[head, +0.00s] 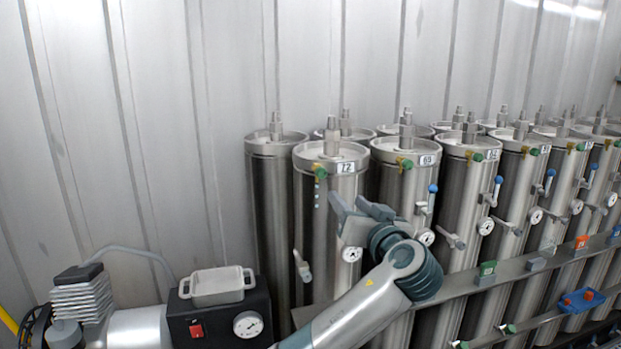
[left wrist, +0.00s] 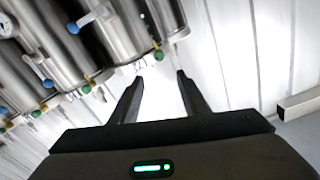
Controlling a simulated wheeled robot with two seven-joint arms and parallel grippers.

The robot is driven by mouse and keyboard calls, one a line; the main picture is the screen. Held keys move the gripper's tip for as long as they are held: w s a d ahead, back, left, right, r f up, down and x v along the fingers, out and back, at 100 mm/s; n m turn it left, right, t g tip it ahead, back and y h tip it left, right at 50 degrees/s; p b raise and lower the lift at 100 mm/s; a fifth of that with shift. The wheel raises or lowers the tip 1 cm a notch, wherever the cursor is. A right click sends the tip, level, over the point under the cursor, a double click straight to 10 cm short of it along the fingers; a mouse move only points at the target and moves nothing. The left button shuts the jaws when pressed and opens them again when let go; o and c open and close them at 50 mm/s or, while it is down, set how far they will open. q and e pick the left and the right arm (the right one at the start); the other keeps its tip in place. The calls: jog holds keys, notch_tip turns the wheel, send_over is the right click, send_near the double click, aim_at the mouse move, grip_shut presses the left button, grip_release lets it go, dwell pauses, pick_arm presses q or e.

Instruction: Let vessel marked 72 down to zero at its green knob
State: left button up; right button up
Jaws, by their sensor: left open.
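The vessel marked 72 (head: 322,225) is a tall steel cylinder at the left end of the front row. Its green knob (head: 319,172) sits just under the lid, left of the 72 label (head: 346,168). A round white gauge (head: 352,254) is lower, beside my gripper. My left gripper (head: 350,201) is open and empty in front of this vessel, below and right of the knob. In the left wrist view its fingers (left wrist: 160,80) are apart, with a green knob (left wrist: 158,54) beyond them, seemingly that of vessel 72. My right gripper is not in view.
Vessel 69 (head: 395,190) and several more stand close on the right, with blue-handled valves (head: 433,189) sticking out. A rail (head: 460,288) crosses in front. A black box (head: 220,315) with a tray (head: 217,284) stands lower left. The space above it is clear.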

aim_at(322, 174)
pick_arm(q)
jog(key=shift+w, duration=0.15)
jog(key=p+x, duration=0.6)
jog(key=x, duration=0.9)
jog(key=shift+w+a+p, duration=0.1)
jog(key=shift+w+p, duration=0.2)
jog(key=shift+w, duration=0.1)
jog(key=shift+w+a+f, duration=0.15)
jog(key=shift+w+a, duration=0.05)
jog(key=shift+w, duration=0.45)
jog(key=c, duration=1.1)
